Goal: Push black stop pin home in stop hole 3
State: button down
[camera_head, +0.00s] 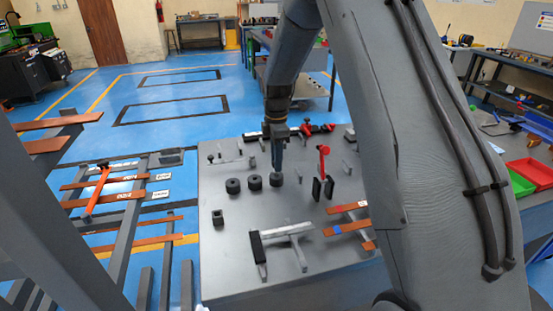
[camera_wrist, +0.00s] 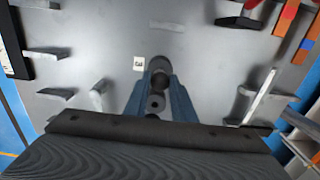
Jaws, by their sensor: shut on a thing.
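My gripper (camera_wrist: 160,72) points down at the grey bench top (camera_head: 225,245). In the wrist view its two blue-grey fingers are closed around a dark round part, which I take to be the black stop pin (camera_wrist: 155,103). In the head view, my gripper (camera_head: 277,170) is low over the bench, at the rightmost of 3 black cylinders (camera_head: 276,180). I cannot tell whether they touch. The pin's lower end and stop hole 3 are hidden, so the pin's depth cannot be told. A small white label (camera_wrist: 139,63) lies just left of the fingertips.
Two more black cylinders (camera_head: 232,186) (camera_head: 254,182) stand left of my gripper. A red-handled upright part (camera_head: 323,160) and dark plates (camera_head: 323,188) stand close on the right. A bar on posts (camera_head: 286,230) is in front. Copper-coloured bars (camera_head: 345,226) lie front right.

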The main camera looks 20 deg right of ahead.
jog(key=shift+f+b, duration=0.3)
jog(key=shift+f, duration=0.5)
jog(key=c, duration=1.4)
grip_release()
jog(key=shift+r, duration=0.1)
jog(key=shift+r+b, duration=1.15)
jog(key=shift+r, duration=2.7)
jog(key=s+f+m+t, duration=0.1)
jog(key=s+f+m, duration=0.2)
jog(key=s+m, duration=1.5)
jog(key=s, duration=1.1)
jog(key=shift+f, duration=0.15)
